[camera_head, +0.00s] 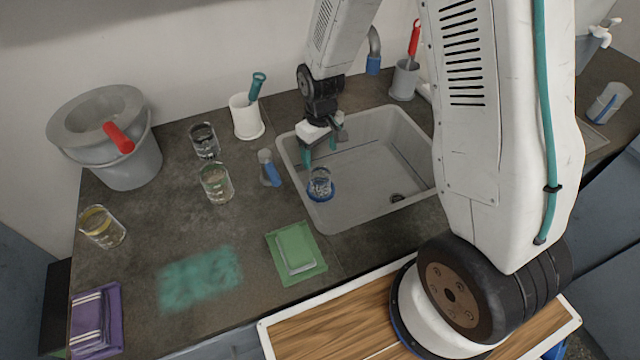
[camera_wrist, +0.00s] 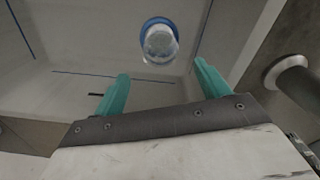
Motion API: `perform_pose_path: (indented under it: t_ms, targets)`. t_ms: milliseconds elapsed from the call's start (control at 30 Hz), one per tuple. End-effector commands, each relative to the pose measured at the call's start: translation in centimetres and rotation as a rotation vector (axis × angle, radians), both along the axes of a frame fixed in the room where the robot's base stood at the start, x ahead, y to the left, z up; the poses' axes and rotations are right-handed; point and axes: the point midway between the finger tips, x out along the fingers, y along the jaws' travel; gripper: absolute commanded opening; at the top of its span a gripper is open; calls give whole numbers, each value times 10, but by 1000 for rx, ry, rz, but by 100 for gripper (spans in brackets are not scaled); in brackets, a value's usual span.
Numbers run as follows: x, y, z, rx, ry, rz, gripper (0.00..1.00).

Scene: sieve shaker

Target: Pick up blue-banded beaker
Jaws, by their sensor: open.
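A clear glass beaker with a blue ring low around it (camera_head: 320,182) stands at the near left corner of the sink, seemingly inside the basin. In the wrist view the blue-banded beaker (camera_wrist: 160,44) shows from above, beyond the fingertips and roughly centred between them. My gripper (camera_head: 320,158) has teal fingers and hangs over the left part of the sink, close to the beaker. In the wrist view my gripper (camera_wrist: 161,72) is open, with nothing between its fingers.
The sink (camera_head: 290,165) has raised walls around the beaker. A blue-and-grey bottle-like object (camera_head: 268,168) stands just left of it. Other beakers (camera_head: 216,184) (camera_head: 204,141) (camera_head: 101,227) stand further left. A green cloth (camera_head: 296,252) lies in front. A white holder (camera_head: 245,118) stands behind.

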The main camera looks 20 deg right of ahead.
Motion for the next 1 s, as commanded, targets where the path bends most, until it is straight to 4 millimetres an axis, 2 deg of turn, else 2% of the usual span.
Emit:
perform_pose_path:
  t_ms: [33, 100, 467, 700, 800, 1000]
  targets:
    - [1, 1, -13, -1, 7, 8, 75]
    - [3, 2, -23, -1, 7, 16, 75]
    - [3, 3, -61, 0, 9, 23, 75]
    - [1, 3, -96, -1, 10, 22, 75]
    - [2, 3, -105, 0, 9, 22, 75]
    - [3, 2, -108, 0, 6, 22, 75]
